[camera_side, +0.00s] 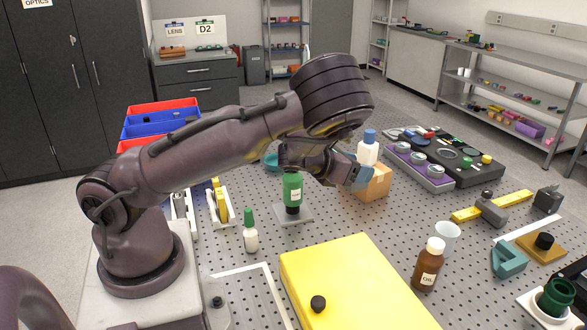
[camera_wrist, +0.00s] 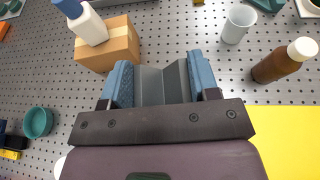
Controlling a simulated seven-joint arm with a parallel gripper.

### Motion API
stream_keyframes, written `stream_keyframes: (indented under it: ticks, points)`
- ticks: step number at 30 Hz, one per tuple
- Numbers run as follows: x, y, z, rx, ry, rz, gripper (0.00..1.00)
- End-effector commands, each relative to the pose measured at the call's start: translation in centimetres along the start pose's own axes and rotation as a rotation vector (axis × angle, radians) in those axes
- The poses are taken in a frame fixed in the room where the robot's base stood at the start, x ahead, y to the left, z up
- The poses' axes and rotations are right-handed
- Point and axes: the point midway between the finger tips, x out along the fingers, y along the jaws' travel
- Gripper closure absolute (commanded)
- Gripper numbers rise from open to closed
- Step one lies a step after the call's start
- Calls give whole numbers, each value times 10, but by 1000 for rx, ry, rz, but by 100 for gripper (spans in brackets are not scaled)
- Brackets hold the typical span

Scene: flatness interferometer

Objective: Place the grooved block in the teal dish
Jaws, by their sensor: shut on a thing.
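My gripper (camera_side: 352,174) is shut on the grooved block (camera_wrist: 163,86), a grey piece with a V-shaped channel that shows between the two blue finger pads in the wrist view. In the side view I cannot clearly make out the block at the gripper. The teal dish (camera_wrist: 38,122) is a round open bowl at the left of the wrist view, apart from the gripper. It also shows in the side view, partly hidden behind my arm (camera_side: 270,160). I see nothing in the dish.
A cardboard box (camera_wrist: 107,48) with a white blue-capped bottle (camera_wrist: 86,24) stands close to the gripper. A brown bottle (camera_side: 428,265), white cup (camera_side: 446,237) and yellow slab (camera_side: 350,285) are on the perforated table.

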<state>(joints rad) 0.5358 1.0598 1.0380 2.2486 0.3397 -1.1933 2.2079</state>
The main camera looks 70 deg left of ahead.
Motion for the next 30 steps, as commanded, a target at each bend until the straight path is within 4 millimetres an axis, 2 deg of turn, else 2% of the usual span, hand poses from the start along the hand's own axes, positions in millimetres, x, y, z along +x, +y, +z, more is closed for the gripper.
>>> stream_keyframes:
  ticks: [2,7,14,17,22,27,30]
  points:
    - [-7,0,18,-4,-8,0,77]
    - [-17,0,41,-2,-6,0,77]
    - [-21,50,38,-42,-1,102,77]
    - [-25,77,36,-65,-2,159,77]
    - [-41,139,29,-116,-2,286,77]
    - [-71,210,17,-179,-1,440,77]
    - [-88,240,10,-208,-1,508,77]
